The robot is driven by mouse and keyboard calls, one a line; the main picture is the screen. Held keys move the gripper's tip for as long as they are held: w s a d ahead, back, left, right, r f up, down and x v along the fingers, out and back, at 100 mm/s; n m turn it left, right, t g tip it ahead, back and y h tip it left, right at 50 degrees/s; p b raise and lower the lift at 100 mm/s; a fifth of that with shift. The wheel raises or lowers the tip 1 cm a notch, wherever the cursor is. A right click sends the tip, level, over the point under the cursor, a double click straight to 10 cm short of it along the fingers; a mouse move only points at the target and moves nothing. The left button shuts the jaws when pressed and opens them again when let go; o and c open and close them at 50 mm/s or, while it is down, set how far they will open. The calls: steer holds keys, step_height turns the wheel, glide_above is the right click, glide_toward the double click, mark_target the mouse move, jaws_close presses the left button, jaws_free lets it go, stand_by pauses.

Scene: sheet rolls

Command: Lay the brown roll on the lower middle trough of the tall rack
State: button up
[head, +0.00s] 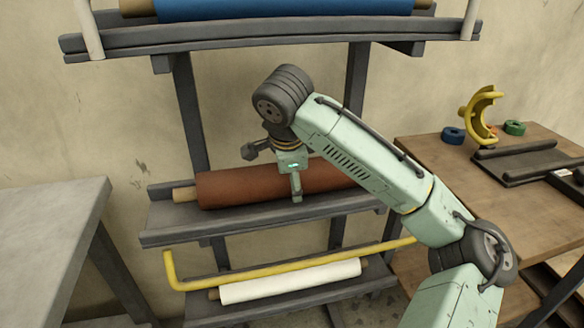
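The brown roll (235,187) lies level along a dark grey trough (190,232) of the tall rack (188,105), between the blue roll's level and the white roll's level. It appears to rest on this trough. Its tan core sticks out at the left; its right end is partly behind my arm. My gripper (296,187) points down over the middle of the roll, with one finger showing in front of it. The other finger is hidden, so I cannot tell whether it grips the roll or stands open around it.
A blue roll (270,8) lies on the upper trough. A grey table (45,225) stands at left. A wooden table (425,157) at right holds a yellow curved piece (478,115) and tape rings.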

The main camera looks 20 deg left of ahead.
steer(key=o, duration=1.5)
steer(key=shift+f, duration=0.2)
steer(key=o, duration=0.4)
steer(key=shift+r, duration=0.1)
steer(key=shift+o, duration=0.2)
steer(key=shift+r, duration=0.25)
steer(key=v, duration=1.2)
steer(key=shift+s+f, duration=0.1)
steer(key=shift+f, duration=0.05)
